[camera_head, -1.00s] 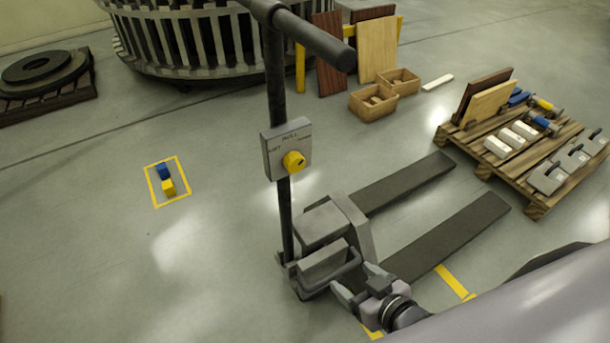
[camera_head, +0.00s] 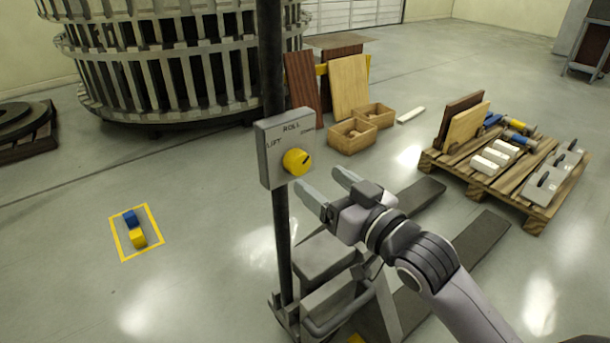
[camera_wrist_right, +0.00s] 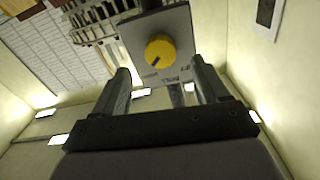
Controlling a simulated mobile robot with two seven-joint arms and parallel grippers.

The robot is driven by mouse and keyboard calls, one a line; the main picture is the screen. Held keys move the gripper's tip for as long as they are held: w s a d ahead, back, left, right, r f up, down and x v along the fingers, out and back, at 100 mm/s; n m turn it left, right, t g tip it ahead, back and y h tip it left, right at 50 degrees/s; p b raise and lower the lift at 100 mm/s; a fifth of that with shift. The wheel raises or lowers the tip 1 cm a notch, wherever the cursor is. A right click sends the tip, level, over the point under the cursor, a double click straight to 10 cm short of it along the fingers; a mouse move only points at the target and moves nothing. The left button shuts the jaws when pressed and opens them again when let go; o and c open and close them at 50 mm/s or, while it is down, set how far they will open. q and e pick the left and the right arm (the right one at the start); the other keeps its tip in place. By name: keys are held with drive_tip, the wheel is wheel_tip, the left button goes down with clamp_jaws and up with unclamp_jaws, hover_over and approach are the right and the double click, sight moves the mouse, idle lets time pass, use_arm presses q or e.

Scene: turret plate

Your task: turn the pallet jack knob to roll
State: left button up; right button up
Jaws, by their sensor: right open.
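The yellow round knob (camera_head: 297,161) sits on the front of a grey control box (camera_head: 268,158) on the pallet jack's dark upright post (camera_head: 283,235). The box shows ROLL at the top, LIFT at the left and a small label at the right. The knob's dark mark points right, toward that right label. My right gripper (camera_head: 320,180) is open and empty, just right of and below the knob, apart from it. In the right wrist view the knob (camera_wrist_right: 160,50) shows beyond and between the open fingers (camera_wrist_right: 160,76). My left gripper is not in view.
The jack's forks (camera_head: 470,250) lie low behind my right arm. A wooden pallet (camera_head: 490,182) with boards, tools and blocks stands at right. Wooden crates (camera_head: 352,135) and a large slatted ring structure (camera_head: 175,65) stand behind. Floor at left is clear around a yellow-taped square (camera_head: 150,209).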

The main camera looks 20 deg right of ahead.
sight(301, 167)
drive_tip(key=x, duration=0.4)
drive_tip(key=shift+w+a, duration=0.1)
drive_tip(key=shift+w, duration=0.1)
drive_tip(key=shift+b+x, duration=0.35)
drive_tip(key=shift+x, duration=0.4)
drive_tip(key=c, duration=1.1)
drive_tip(key=shift+o, duration=0.2)
